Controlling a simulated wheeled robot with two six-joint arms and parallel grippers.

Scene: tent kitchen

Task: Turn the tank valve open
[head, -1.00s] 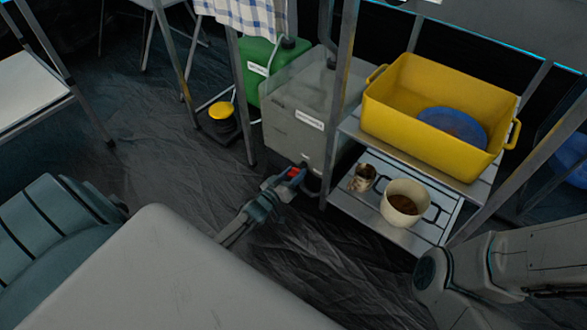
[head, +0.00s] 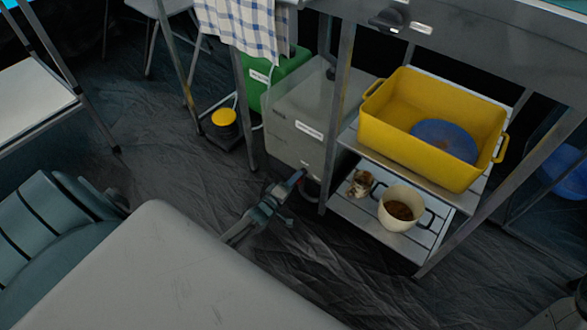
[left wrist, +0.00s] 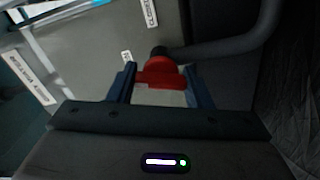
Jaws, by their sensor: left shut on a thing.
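The grey tank (head: 292,120), with white labels, stands on the floor beside the metal shelf unit. Its red valve handle (left wrist: 162,76) shows in the left wrist view, between my two blue-grey fingers and in front of a dark grey hose or pipe. My left gripper (head: 292,184) is low at the tank's front lower corner and is shut on the red handle. In the head view the gripper hides the handle. I cannot tell from these frames how far the valve is turned.
The shelf unit right of the tank holds a yellow tub (head: 417,153) with a blue round item inside. Below it are a cream pot (head: 399,222) and a small can (head: 361,184). A green canister (head: 290,75) and a yellow-topped item (head: 224,118) stand behind left.

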